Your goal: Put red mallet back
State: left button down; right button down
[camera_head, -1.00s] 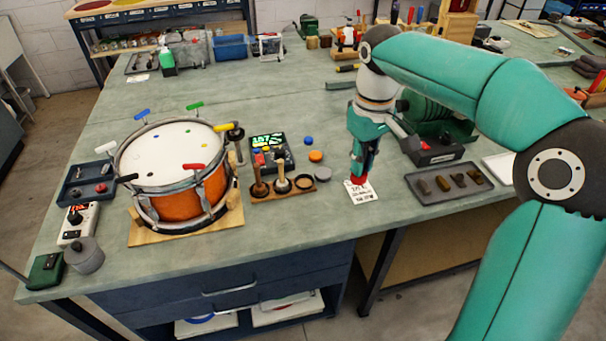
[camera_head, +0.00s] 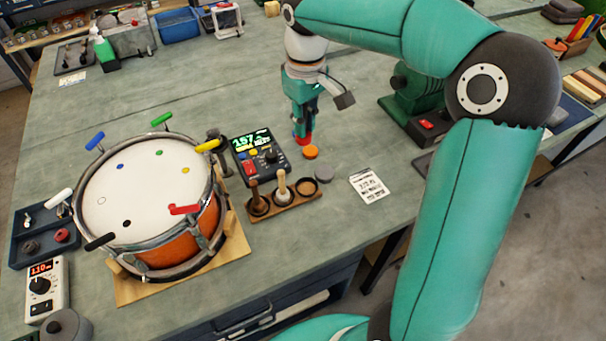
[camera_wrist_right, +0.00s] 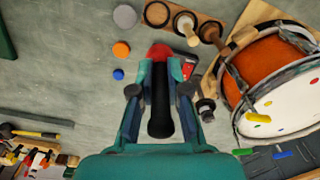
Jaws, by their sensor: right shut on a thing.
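The red mallet has a red head (camera_wrist_right: 160,51) and a black handle (camera_wrist_right: 160,108). In the right wrist view my right gripper (camera_wrist_right: 159,92) is shut on the handle, with a finger on each side. In the head view the right gripper (camera_head: 302,118) points down with the red head (camera_head: 303,138) below it, just behind the orange disc. Whether the head touches the bench is unclear. The wooden mallet rack (camera_head: 290,213) stands in front and left of the gripper. It bears a brown-handled and a cream-handled mallet; its right ring (camera_head: 307,187) is empty. My left gripper is out of view.
A drum (camera_head: 185,235) with coloured keys stands left of the rack. A meter (camera_head: 258,160) stands close left of the gripper. Orange (camera_head: 310,152) and grey (camera_head: 323,174) discs and a printed card (camera_head: 368,186) lie nearby. A green machine (camera_head: 415,100) stands right.

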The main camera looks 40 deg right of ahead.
aim_at(309, 133)
jog(key=f, duration=1.1)
jog(key=f+p, duration=0.1)
jog(key=f, duration=0.5)
jog(key=shift+s+d+f, duration=0.2)
jog(key=shift+s+d, duration=0.05)
jog(key=shift+s, duration=0.05)
jog(key=shift+f, duration=0.1)
jog(key=c, duration=1.2)
grip_release()
jog(key=shift+o, duration=0.2)
notch_tip(309, 133, up, 12)
jog(key=shift+f+b, duration=0.1)
jog(key=shift+b, duration=0.25)
jog(key=shift+r, duration=0.25)
jog(key=shift+d, duration=0.1)
